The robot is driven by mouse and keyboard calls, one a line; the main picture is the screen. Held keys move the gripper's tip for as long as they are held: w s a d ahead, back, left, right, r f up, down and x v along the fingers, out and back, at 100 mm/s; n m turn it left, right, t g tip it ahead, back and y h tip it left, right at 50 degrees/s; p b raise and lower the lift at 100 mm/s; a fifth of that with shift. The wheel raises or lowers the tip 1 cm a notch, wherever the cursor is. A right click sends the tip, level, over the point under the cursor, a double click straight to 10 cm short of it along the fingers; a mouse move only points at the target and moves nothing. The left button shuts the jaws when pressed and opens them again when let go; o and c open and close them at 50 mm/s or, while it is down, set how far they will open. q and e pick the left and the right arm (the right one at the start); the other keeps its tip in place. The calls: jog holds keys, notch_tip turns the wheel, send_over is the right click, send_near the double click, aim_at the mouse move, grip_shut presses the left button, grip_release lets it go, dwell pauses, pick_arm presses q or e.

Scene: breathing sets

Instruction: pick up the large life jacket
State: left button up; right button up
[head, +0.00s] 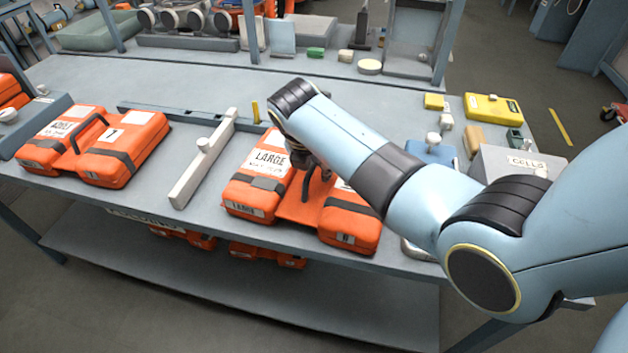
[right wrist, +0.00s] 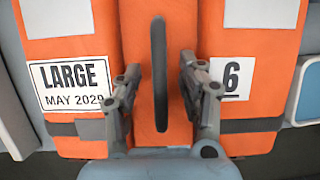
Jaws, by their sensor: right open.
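The large life jacket (head: 250,190) is orange with dark straps and lies on the grey table at the middle of the head view. Its label reads LARGE. In the right wrist view the jacket (right wrist: 88,25) fills the middle, with a LARGE MAY 2029-like label on the left and a 6 on the right. Its black handle loop (right wrist: 160,75) stands up between the fingers. My right gripper (right wrist: 160,88) is open, one finger on each side of the handle, with gaps visible. In the head view my right arm hides part of the jacket. My left gripper is not in view.
Another orange life jacket (head: 120,150) lies at the left of the table. A pale bar with a knob (head: 203,160) lies between the two jackets. A yellow case (head: 493,107) and a grey box (head: 515,165) stand at the right. More orange packs (head: 265,256) lie on the lower shelf.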

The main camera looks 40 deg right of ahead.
jog(key=shift+c, duration=0.2)
grip_shut()
jog(key=shift+w, duration=0.1)
dwell(0.5)
